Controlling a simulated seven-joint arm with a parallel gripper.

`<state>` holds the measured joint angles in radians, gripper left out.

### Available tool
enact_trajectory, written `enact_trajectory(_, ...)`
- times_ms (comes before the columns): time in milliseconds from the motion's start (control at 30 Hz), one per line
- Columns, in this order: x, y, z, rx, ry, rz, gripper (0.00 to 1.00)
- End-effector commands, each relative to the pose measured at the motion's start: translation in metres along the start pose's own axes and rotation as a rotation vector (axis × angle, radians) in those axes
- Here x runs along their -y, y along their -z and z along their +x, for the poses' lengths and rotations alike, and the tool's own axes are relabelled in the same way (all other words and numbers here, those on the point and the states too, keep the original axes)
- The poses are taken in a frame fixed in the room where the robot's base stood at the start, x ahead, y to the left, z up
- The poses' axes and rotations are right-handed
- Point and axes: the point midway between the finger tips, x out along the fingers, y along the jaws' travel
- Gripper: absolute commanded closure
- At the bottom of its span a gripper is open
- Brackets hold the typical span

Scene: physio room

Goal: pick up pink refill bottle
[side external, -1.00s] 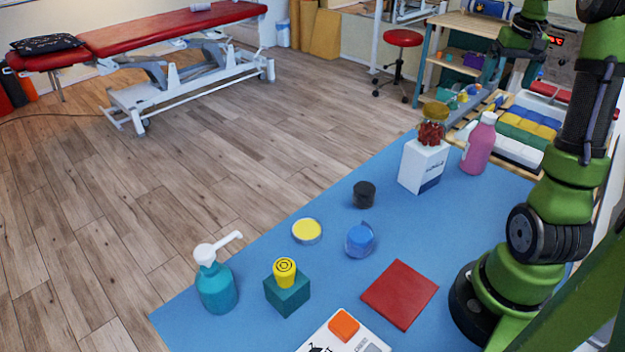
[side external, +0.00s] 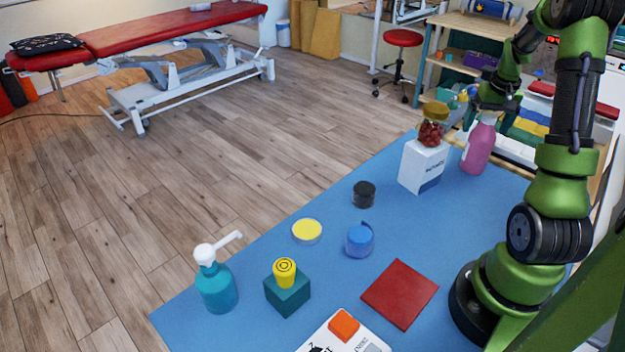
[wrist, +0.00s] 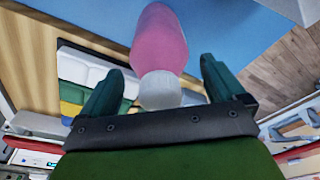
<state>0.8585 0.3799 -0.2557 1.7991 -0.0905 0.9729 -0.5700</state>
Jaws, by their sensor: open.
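The pink refill bottle (side external: 477,150) stands upright at the far right end of the blue table, with a whitish cap on top. In the wrist view the bottle (wrist: 159,38) lies ahead of my gripper, its pale cap (wrist: 160,90) between the fingers. My gripper (wrist: 163,78) is open, one finger on either side of the cap, with gaps showing. In the side view my gripper (side external: 490,103) is at the height of the bottle's top; exact contact cannot be told.
A white box (side external: 423,166) with a jar of red things (side external: 431,132) on it stands just left of the bottle. A black jar (side external: 364,194) and blue container (side external: 360,240) stand nearer. A shelf of folded towels (side external: 527,128) is behind. The table's middle (side external: 420,235) has free room.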

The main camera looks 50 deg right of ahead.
Motion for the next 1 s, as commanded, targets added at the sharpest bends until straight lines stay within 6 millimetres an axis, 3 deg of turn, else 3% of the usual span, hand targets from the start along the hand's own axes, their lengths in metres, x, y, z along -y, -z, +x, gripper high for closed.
enact_trajectory(200, 0.0000, 0.0001, 0.0005, -0.001, 0.000, 0.001, 0.05)
enact_trajectory(800, 0.0000, 0.0002, 0.0000, -0.001, 0.000, 0.000, 0.97)
enact_trajectory(1000, -0.0002, 0.0010, -0.0010, -0.004, 0.000, 0.000, 1.00)
